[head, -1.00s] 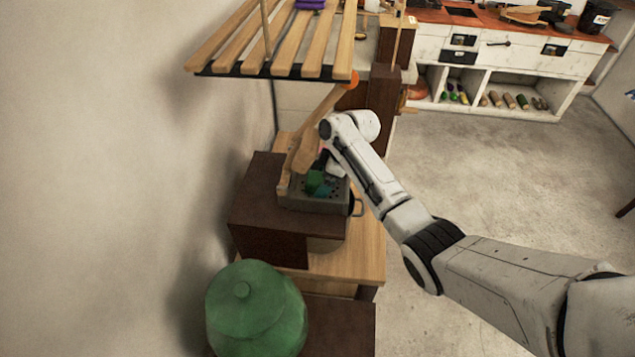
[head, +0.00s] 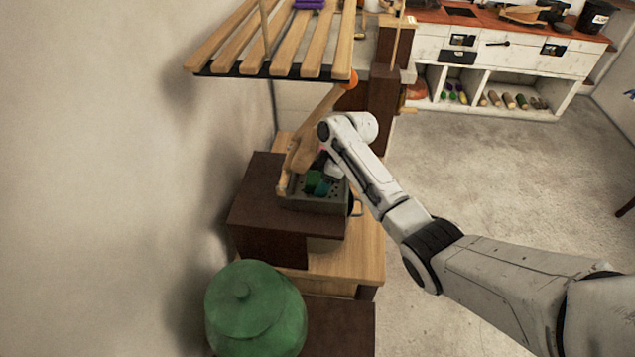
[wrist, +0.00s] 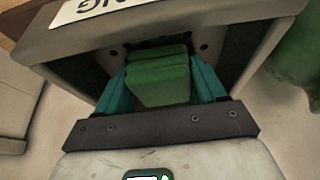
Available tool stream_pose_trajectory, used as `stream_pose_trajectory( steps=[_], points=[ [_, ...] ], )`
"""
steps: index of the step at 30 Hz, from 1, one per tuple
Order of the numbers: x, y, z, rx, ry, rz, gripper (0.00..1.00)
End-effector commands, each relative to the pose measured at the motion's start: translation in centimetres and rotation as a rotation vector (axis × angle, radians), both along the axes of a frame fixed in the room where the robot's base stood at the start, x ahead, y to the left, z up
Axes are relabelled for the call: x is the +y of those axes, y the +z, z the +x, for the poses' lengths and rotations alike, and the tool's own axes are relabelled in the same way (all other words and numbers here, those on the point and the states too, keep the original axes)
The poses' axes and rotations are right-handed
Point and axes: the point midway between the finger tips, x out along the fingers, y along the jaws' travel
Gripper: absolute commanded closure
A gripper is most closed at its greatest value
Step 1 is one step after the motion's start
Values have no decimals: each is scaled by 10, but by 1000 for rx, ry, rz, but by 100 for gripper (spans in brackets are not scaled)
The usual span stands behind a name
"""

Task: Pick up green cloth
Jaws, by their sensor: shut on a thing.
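The green cloth (wrist: 160,80) looks like a folded block in the wrist view, between the two teal fingers of my gripper (wrist: 162,84). My gripper is shut on it. The cloth is at the open grey metal box (wrist: 258,40), whose walls stand around the fingers. In the head view the green cloth (head: 313,182) shows small at the grey box (head: 318,203), with my gripper (head: 318,184) at it. My wrist and a wooden piece partly hide the spot. Whether the cloth touches the box cannot be told.
The box stands on a dark brown block (head: 270,222) on a wooden counter (head: 360,258). A wooden slatted rack (head: 280,45) hangs above, and a wooden paddle-like piece (head: 312,145) leans close to my wrist. A large green jar (head: 255,315) stands in front. Floor at right is clear.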

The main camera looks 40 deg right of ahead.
Motion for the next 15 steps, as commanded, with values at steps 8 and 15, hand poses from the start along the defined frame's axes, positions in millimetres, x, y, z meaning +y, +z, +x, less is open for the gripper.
stream_pose_trajectory(
  steps=[8,15],
  points=[
    [0,5,1,-3,0,-1,66],
    [0,31,1,-5,0,-2,66]
  ],
)
